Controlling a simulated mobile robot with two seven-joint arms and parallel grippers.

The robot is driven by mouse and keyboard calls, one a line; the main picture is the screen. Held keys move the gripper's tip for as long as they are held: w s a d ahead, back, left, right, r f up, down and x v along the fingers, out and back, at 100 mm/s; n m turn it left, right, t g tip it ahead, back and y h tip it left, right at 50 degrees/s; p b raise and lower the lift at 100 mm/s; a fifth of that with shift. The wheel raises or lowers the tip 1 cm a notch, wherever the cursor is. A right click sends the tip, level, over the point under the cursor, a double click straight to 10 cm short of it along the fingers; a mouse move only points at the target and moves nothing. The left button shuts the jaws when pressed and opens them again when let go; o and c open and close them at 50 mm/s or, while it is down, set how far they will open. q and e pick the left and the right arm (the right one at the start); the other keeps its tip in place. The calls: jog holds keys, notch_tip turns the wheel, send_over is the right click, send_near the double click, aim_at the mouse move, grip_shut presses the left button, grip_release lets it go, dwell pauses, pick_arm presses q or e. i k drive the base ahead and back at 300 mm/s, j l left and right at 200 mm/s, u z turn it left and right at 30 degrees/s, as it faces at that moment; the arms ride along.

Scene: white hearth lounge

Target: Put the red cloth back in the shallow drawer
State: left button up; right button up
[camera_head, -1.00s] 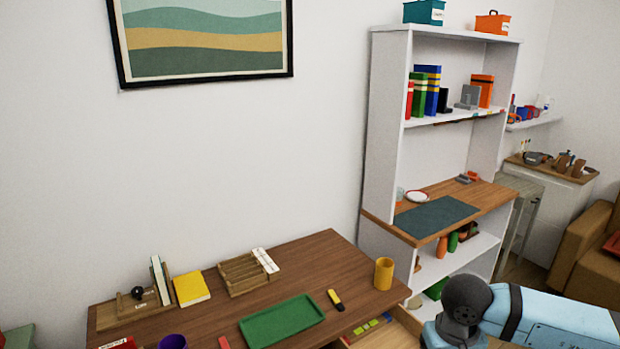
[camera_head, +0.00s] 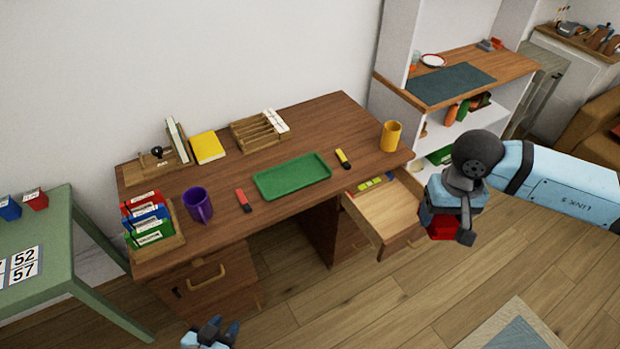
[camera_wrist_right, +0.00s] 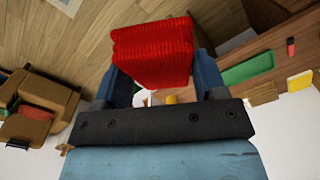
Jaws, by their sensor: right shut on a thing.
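The red cloth (camera_head: 441,228) is a folded, ribbed bundle held in my right gripper (camera_head: 452,234). In the right wrist view the cloth (camera_wrist_right: 152,48) sits between the two blue fingers of the gripper (camera_wrist_right: 160,75), which is shut on it. The shallow drawer (camera_head: 384,213) is pulled out at the right end of the brown desk. Its pale floor is mostly bare, with small coloured items at the back. The cloth hangs in the air to the right of the drawer in the head view. My left gripper (camera_head: 222,327) is empty, its fingers apart, low in front of the desk.
The desk (camera_head: 290,215) carries a green tray (camera_head: 292,177), a yellow cup (camera_head: 391,136), a purple mug (camera_head: 198,205) and a file rack. A green side table (camera_head: 60,250) stands left. A shelf unit stands right behind the desk. The floor in front is open.

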aim_at(406, 218)
jog(key=i+l+u, duration=0.1)
jog(key=l, duration=0.25)
jog(key=i+l+u, duration=0.1)
jog(key=i+l, duration=0.15)
jog(key=i+l+u, duration=0.1)
jog(key=l, duration=0.4)
jog(key=i+l+u, duration=0.1)
jog(key=l, duration=0.3)
jog(key=i, duration=0.1)
